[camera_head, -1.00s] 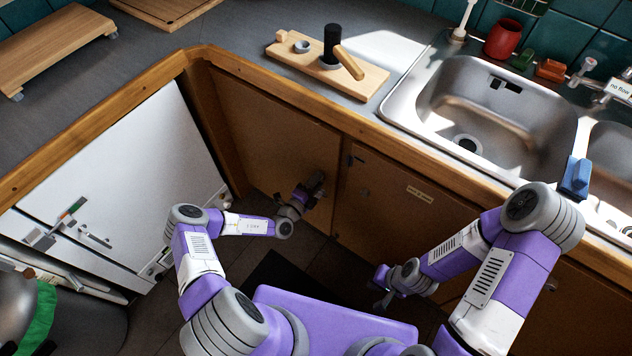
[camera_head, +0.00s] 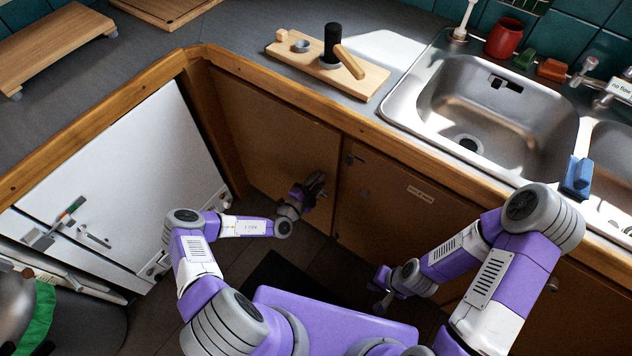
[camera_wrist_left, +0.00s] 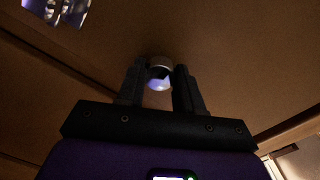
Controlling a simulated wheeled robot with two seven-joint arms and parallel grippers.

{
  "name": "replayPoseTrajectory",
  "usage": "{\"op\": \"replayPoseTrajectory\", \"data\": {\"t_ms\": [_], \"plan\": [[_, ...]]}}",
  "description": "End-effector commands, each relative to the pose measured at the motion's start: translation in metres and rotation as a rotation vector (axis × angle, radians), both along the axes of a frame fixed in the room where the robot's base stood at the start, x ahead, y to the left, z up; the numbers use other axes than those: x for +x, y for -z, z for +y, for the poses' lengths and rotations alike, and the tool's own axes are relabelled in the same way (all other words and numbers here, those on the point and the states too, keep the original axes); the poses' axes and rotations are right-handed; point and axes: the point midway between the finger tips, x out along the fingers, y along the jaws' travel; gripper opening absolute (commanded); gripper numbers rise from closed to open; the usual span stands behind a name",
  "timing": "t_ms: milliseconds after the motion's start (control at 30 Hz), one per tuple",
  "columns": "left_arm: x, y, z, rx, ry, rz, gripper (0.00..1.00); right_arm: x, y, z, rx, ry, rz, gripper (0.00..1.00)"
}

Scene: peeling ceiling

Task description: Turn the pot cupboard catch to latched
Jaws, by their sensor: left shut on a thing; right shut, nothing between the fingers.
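My left gripper (camera_head: 318,184) is low at the brown cupboard door (camera_head: 270,125), near that door's right edge. In the left wrist view its two black fingers (camera_wrist_left: 160,80) are closed around a round metal knob (camera_wrist_left: 160,66) on the brown panel. This knob appears to be the pot cupboard catch; its turned position cannot be read. In the head view the gripper hides it. My right gripper (camera_head: 378,292) is shut and empty, low in front of the right-hand cupboard door (camera_head: 400,210).
The right-hand door has a small label (camera_head: 420,193) and dark fittings near its left edge. Above are the counter, a board with a black upright piece (camera_head: 332,45), and the sink (camera_head: 490,105). A white appliance front (camera_head: 130,180) stands at the left.

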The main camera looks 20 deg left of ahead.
Motion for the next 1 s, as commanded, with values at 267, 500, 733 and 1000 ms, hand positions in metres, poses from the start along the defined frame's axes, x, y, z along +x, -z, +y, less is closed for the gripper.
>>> {"op": "replayPoseTrajectory", "data": {"t_ms": [267,500,733,1000], "plan": [[-0.001,0.000,-0.003,0.000,0.006,0.000,0.52,0.000,0.000,0.000,0.000,0.000,0.000,0.00],[0.000,0.000,-0.001,0.001,0.002,0.000,0.61,0.000,0.000,0.000,0.000,0.000,0.000,0.00],[-0.011,-0.002,0.004,0.002,0.001,0.000,0.61,0.000,-0.005,0.000,0.000,0.000,0.000,0.00],[-0.054,-0.005,0.019,0.000,0.002,0.001,0.61,0.000,-0.018,0.000,0.000,0.000,0.000,0.00]]}}
